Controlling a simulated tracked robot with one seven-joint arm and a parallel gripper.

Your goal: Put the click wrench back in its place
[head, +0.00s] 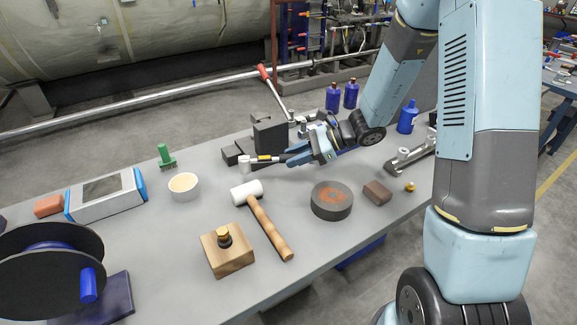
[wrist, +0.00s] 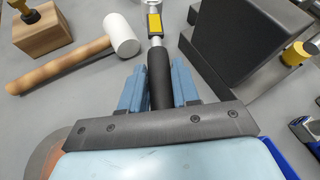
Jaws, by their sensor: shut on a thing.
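The click wrench (head: 264,158) has a black handle, a yellow label and a bright metal head. My gripper (head: 292,158) is shut on its handle. In the wrist view the black grip of the wrench (wrist: 159,78) lies between the two blue fingers of my gripper (wrist: 159,90), with the head pointing away. The wrench lies roughly level, close over the bench; I cannot tell whether it touches the top. A dark block stand (head: 270,138) is just behind it, and in the wrist view this stand (wrist: 245,45) is to its right. No marked place for the wrench can be made out.
Blue bottles (head: 332,98) stand behind.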

